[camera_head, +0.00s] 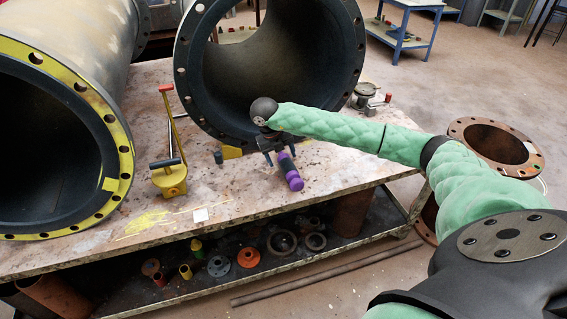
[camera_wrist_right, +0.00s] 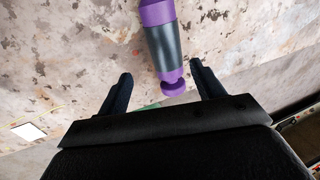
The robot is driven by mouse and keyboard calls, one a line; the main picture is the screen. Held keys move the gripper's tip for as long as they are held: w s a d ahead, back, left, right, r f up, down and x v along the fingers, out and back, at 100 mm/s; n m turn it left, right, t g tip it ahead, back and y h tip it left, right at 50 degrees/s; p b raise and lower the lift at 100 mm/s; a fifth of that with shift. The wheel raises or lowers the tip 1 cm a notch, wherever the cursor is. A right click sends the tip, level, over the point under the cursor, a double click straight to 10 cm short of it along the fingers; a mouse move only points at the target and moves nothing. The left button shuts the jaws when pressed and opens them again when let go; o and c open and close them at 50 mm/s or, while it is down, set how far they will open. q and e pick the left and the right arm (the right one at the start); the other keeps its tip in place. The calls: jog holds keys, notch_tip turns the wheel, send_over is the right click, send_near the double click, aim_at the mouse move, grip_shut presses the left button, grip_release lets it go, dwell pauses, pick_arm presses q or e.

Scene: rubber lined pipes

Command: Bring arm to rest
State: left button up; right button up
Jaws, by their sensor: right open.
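My right arm (camera_head: 345,128), with a green padded cover, reaches in from the right over the workbench. My right gripper (camera_head: 280,158) is at its end, low over the bench in front of the large right pipe; its fingers also show in the right wrist view (camera_wrist_right: 160,70). They are spread apart, with a gap on each side of a purple cylinder with a dark grey band (camera_head: 290,174). In the right wrist view the cylinder (camera_wrist_right: 162,42) extends away from between the fingertips and appears to lie on the bench. My left gripper is not in view.
The workbench (camera_head: 330,172) carries a yellow-flanged pipe (camera_head: 123,165) at left and a dark-lined pipe (camera_head: 358,40) at centre. A yellow tool with an upright handle (camera_head: 170,180) stands between them. A rusty ring (camera_head: 535,165) is at right. Several small parts fill the lower shelf.

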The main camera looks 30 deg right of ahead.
jog(key=shift+a+r, duration=0.1)
jog(key=shift+r, duration=0.25)
